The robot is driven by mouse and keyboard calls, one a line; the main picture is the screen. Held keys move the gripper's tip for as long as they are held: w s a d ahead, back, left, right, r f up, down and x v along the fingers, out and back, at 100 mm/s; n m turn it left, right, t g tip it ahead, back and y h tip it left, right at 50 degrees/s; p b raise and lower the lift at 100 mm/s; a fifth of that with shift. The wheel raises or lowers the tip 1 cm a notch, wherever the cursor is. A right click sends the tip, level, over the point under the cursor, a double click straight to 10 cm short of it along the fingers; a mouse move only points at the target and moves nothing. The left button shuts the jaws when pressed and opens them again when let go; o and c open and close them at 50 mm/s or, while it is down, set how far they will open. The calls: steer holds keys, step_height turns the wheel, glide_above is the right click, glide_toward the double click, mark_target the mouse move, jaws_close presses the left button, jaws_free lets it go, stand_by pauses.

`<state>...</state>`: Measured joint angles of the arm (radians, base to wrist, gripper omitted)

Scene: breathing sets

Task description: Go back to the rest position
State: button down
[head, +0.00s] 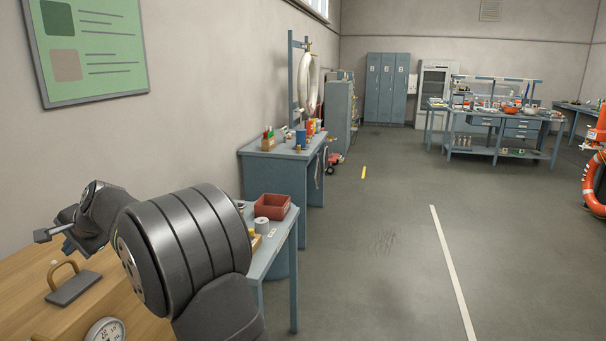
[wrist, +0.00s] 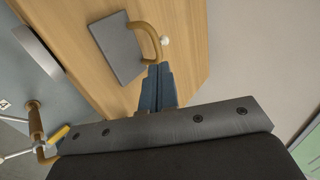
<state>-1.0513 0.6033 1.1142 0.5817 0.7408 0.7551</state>
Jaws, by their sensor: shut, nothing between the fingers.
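My gripper (wrist: 157,86) shows in the wrist view with its two dark blue fingers together and nothing between them. In the head view my arm reaches out at the lower left, over the wooden bench top (head: 28,270). The gripper's fingertips are not clearly seen there. A grey plate with a tan handle (head: 74,289) lies on the wood below the arm. The same plate shows in the wrist view (wrist: 118,50), just beyond the fingertips; I cannot tell whether they touch it.
A round dial gauge (head: 105,331) lies at the bench's front. A blue side table (head: 284,238) with a red bin (head: 272,206) stands right of the arm. A brass fitting (wrist: 36,122) shows at the left of the wrist view. Open floor (head: 380,255) lies to the right.

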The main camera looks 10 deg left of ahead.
mark_target(54, 261)
steer(key=x, duration=0.5)
steer(key=shift+d+f, duration=0.1)
steer(key=shift+f, duration=0.05)
steer(key=shift+a, duration=1.7)
steer(key=shift+d, duration=0.15)
